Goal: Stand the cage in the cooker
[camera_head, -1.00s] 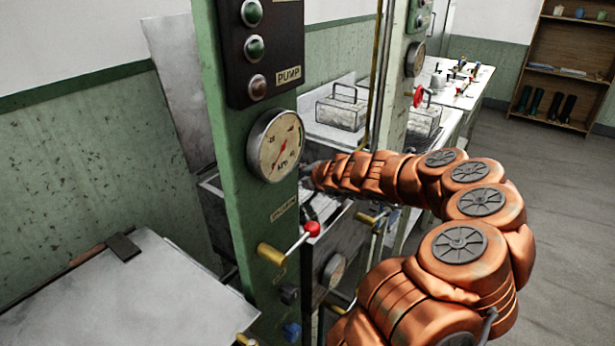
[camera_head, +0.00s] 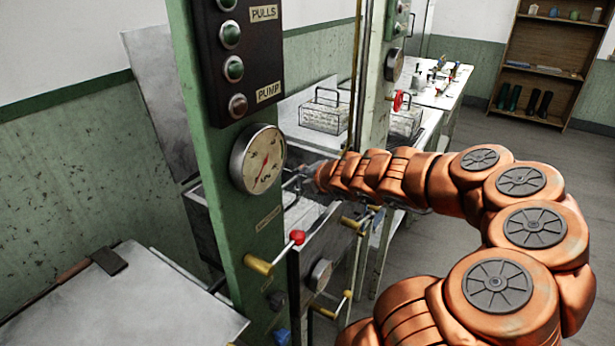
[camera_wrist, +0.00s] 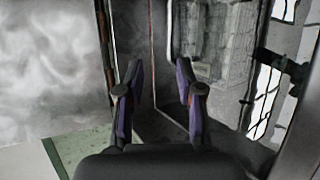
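A wire cage (camera_head: 325,116) with a looped handle and pale contents stands on the bench behind the green post. A second cage (camera_head: 405,121) is partly hidden by the far post. An open dark steel basin (camera_head: 312,222), apparently the cooker, lies below my gripper (camera_head: 300,178), partly behind the near post. In the wrist view, my gripper (camera_wrist: 158,88) has its two fingers apart, with nothing visible between them. A blurred cage-like shape (camera_wrist: 212,42) shows beyond the right finger; I cannot tell if it is a reflection. Wirework with bright gaps (camera_wrist: 272,85) is at the right.
The green post (camera_head: 225,210) carries a gauge (camera_head: 257,159) and a red-knobbed lever (camera_head: 297,237) close to my arm. A steel worktop (camera_head: 125,305) is at the lower left. A shelf (camera_head: 547,60) stands at the back right. Open floor (camera_head: 560,175) lies at the right.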

